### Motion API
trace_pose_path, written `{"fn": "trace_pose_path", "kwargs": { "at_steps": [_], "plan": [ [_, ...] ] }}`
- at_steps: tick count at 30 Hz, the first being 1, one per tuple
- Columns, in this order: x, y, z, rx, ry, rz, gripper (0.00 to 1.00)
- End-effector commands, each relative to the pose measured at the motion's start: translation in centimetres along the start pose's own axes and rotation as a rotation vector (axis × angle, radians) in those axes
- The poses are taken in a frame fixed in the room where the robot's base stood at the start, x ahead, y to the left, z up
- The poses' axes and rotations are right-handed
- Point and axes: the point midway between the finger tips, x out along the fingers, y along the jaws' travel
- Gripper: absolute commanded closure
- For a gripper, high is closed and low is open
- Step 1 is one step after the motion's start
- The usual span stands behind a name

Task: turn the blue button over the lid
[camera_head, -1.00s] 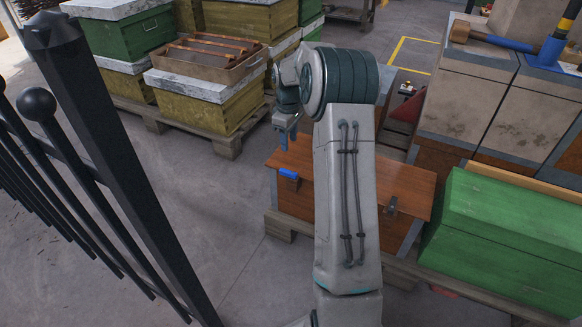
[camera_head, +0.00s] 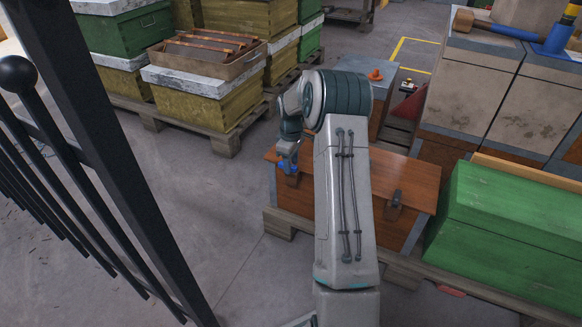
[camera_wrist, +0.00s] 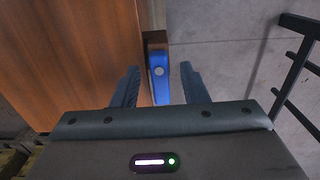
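The blue button (camera_wrist: 160,85) is a narrow blue piece with a pale round pivot, at the edge of the brown wooden lid (camera_wrist: 75,60). In the head view the lid (camera_head: 345,175) tops a wooden box, and the button (camera_head: 282,166) is mostly covered by my gripper (camera_head: 287,163). In the wrist view my gripper (camera_wrist: 160,67) is open, with a finger on each side of the button and visible gaps between. Whether the fingers are level with the button or above it I cannot tell. A second, dark catch (camera_head: 395,202) is on the lid's front edge.
A black fence (camera_head: 95,130) stands close on the left. A green box (camera_head: 510,225) is right of the wooden box. Hive stacks on pallets (camera_head: 200,95) stand behind left. A box with an orange knob (camera_head: 375,74) is behind my arm. Bare floor (camera_head: 215,190) lies left of the lid.

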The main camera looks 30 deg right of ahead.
Motion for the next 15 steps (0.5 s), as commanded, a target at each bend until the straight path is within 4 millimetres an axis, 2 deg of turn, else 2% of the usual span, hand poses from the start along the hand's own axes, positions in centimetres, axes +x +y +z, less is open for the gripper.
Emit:
{"fn": "trace_pose_path", "kwargs": {
  "at_steps": [10,11,15],
  "plan": [
    [0.49,-0.01,0.01,0.0,0.0,0.0,0.6],
    [0.49,0.0,0.0,0.0,0.0,0.0,0.63],
    [0.48,-0.01,0.0,0.0,0.0,0.0,1.0]
  ]
}}
